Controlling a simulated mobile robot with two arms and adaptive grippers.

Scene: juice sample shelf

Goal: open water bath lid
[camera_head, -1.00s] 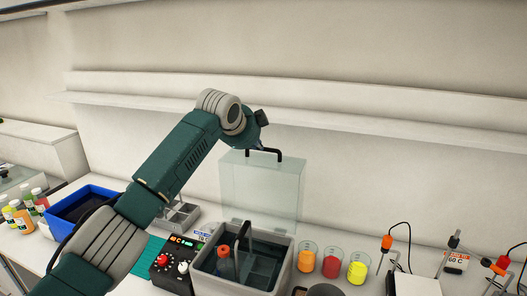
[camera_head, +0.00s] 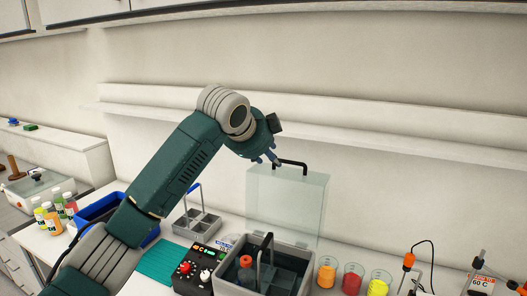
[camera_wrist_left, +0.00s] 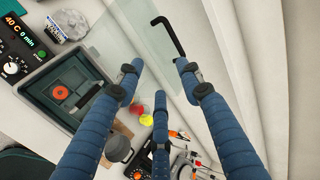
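The water bath (camera_head: 304,272) is a grey box at the lower centre of the head view. Its clear lid (camera_head: 290,205) stands upright at the back edge, open, with a black handle (camera_head: 291,163) on top. My left gripper (camera_head: 273,160) is just left of the handle, apparently apart from it. In the left wrist view the fingers of my left gripper (camera_wrist_left: 159,66) are spread with nothing between them. The handle (camera_wrist_left: 170,37) shows beyond the fingertips. An orange-capped bottle (camera_head: 246,262) and a dark rack stand inside the bath. My right gripper is not in view.
A control box (camera_head: 196,268) with knobs sits left of the bath. Beakers of orange, red and yellow (camera_head: 352,279) stand to its right. A blue bin (camera_head: 100,206), a grey divided tray (camera_head: 198,222) and several bottles are farther left. A wall shelf (camera_head: 400,143) runs behind.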

